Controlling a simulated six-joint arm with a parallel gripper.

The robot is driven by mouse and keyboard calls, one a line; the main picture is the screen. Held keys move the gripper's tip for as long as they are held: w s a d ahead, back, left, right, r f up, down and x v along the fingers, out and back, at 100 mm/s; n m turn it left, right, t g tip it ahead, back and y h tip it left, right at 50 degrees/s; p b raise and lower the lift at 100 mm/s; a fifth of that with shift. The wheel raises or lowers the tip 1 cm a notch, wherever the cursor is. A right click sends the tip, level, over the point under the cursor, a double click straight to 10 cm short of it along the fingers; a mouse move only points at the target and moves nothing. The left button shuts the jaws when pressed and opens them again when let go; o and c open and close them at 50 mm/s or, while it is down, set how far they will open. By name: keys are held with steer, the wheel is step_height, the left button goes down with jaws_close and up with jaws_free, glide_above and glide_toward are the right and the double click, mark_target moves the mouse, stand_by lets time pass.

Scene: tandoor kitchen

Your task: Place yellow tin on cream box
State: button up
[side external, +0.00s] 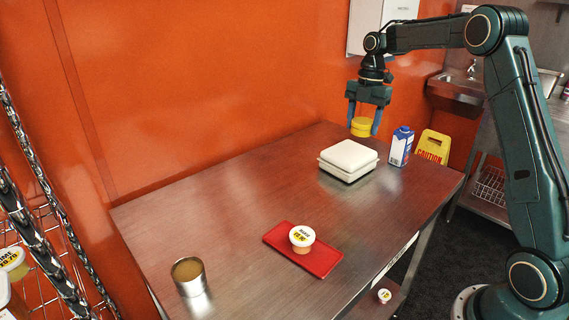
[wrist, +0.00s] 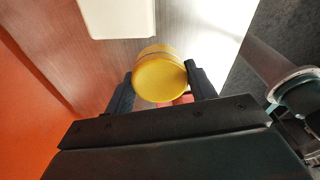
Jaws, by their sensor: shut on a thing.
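The yellow tin (side external: 361,127) is a short round tin, held between the fingers of my gripper (side external: 362,122). It is in the air above the back right part of the table. In the wrist view the tin (wrist: 160,78) sits between the two dark fingers of my gripper (wrist: 161,88). The cream box (side external: 348,160) is shut and lies on the table, below and a little left of the tin. A corner of the cream box (wrist: 118,16) shows at the top of the wrist view. The tin is apart from the box.
A blue and white carton (side external: 400,146) stands just right of the box. A red tray (side external: 304,252) with a lidded cup (side external: 302,238) lies nearer the front. An open metal can (side external: 189,276) stands at the left. The table (side external: 225,215) is clear between them. An orange wall runs behind.

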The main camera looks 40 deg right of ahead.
glide_above(351, 158)
steer(key=shift+d+f, duration=0.15)
steer(key=shift+f, duration=1.25)
steer(key=shift+f, duration=0.1)
steer(key=shift+f, duration=3.9)
steer(key=shift+f, duration=0.1)
steer(key=o, duration=1)
steer(key=shift+o, duration=0.2)
step_height(351, 158, up, 8)
steer(key=shift+d+f, duration=0.2)
steer(key=shift+d, duration=0.25)
steer(key=shift+r, duration=0.1)
